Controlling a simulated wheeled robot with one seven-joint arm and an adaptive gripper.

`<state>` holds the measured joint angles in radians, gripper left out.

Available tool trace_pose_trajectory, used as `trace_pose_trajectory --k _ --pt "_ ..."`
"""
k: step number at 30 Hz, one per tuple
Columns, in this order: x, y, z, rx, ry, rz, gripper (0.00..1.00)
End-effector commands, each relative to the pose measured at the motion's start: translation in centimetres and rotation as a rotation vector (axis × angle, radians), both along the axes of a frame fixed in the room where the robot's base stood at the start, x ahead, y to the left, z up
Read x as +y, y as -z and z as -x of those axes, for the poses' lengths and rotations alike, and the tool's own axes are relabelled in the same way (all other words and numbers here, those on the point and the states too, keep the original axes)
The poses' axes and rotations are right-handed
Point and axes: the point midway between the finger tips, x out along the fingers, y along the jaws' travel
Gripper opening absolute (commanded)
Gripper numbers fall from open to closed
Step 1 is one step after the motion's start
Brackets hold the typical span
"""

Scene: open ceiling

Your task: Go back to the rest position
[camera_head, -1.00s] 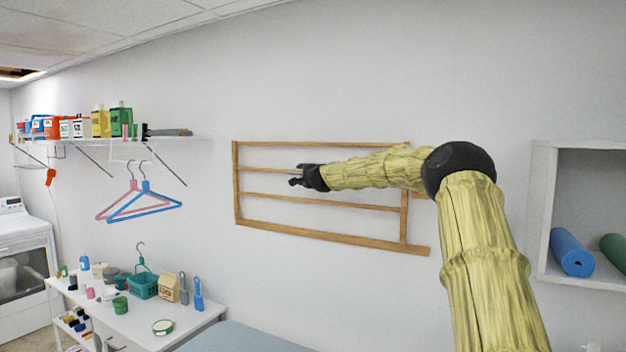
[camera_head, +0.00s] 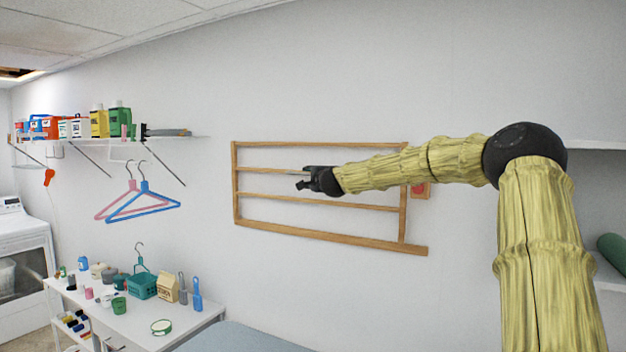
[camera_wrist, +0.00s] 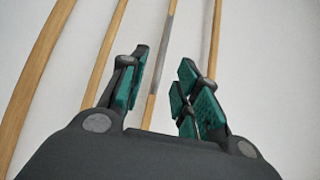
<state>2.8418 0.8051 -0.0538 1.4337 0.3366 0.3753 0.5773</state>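My gripper (camera_head: 303,180) is raised in front of the wooden wall rack in the head view, with my yellow-sleeved arm coming in from the right. In the wrist view its two green-padded fingers (camera_wrist: 163,90) stand apart with nothing between them, so it is open and empty. The rack's wooden bars (camera_wrist: 115,50) show behind the fingers. I cannot tell how far the fingers are from the bars.
The wooden rack (camera_head: 320,233) hangs on the white wall. A shelf (camera_head: 165,139) with bottles and two hangers (camera_head: 140,205) is at left. Below it stands a white table (camera_head: 135,320) with several small items. A cubby with a green roll (camera_head: 613,250) is at right.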

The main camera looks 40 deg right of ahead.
Motion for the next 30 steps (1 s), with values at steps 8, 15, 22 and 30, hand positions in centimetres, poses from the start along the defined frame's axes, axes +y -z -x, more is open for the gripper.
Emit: trace_pose_trajectory --k 8,15,22,30 --pt "-0.1 0.2 0.5 0.0 0.001 -0.003 0.32" --pt "-0.2 0.3 0.5 0.0 0.0 -0.004 0.32" --pt "0.0 0.1 0.5 0.0 0.0 -0.001 0.32" --pt "4.0 4.9 -1.4 0.092 -0.039 0.061 0.32"
